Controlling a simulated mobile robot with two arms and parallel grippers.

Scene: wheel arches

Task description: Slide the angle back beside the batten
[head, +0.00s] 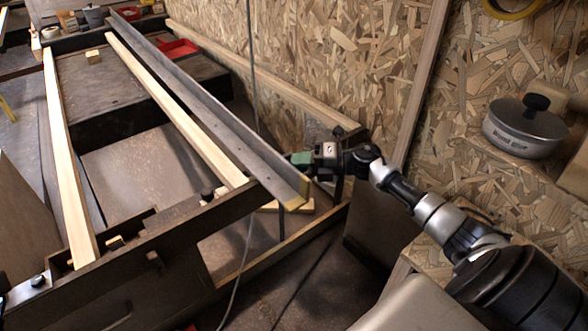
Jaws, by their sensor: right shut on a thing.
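The angle (215,118) is a long grey metal profile with a yellowish near end. It lies lengthwise across the dark frame, and its near end juts out past the front beam. A pale wooden batten (170,105) runs along its left side, with a narrow gap that widens in places. My right gripper (299,159) reaches in from the right and is shut on the angle's right edge close to its near end. The fingertips are partly hidden behind the angle. My left gripper is not in view.
Another pale batten (65,150) lies at the left of the frame. A wooden rail (270,90) runs along the chipboard wall. A red tray (178,48) sits at the back. A thin cable hangs near the angle's right side. A lidded pot (525,128) stands at the right.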

